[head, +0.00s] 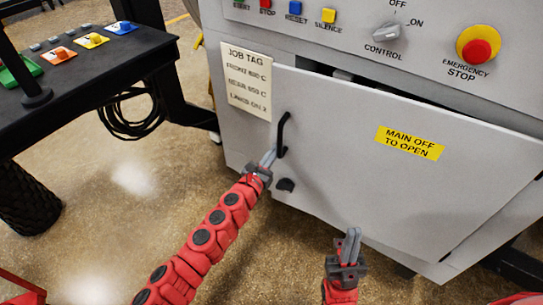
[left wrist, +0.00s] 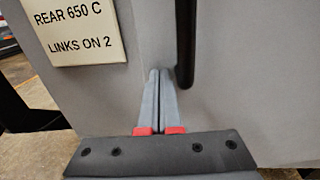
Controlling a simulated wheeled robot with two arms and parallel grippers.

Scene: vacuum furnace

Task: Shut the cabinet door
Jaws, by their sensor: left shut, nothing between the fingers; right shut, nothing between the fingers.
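The grey cabinet door (head: 350,170) is in the head view, with a yellow "MAIN OFF TO OPEN" label. A dark gap (head: 425,97) shows along its top edge, so it stands slightly ajar. Its black bar handle (head: 282,135) is near the left edge and also shows in the left wrist view (left wrist: 186,45). My left gripper (head: 268,157) is shut and empty, its tips close beside the handle's lower end; I cannot tell whether they touch the door. Its fingers also show in the left wrist view (left wrist: 160,78). My right gripper (head: 352,236) is shut and empty before the door's lower part.
Above the door are buttons, a control knob (head: 386,32) and a red emergency stop (head: 477,49). A job tag (head: 248,82) hangs left of the handle. A black table (head: 95,75) stands at the left. Open floor (head: 130,190) lies between.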

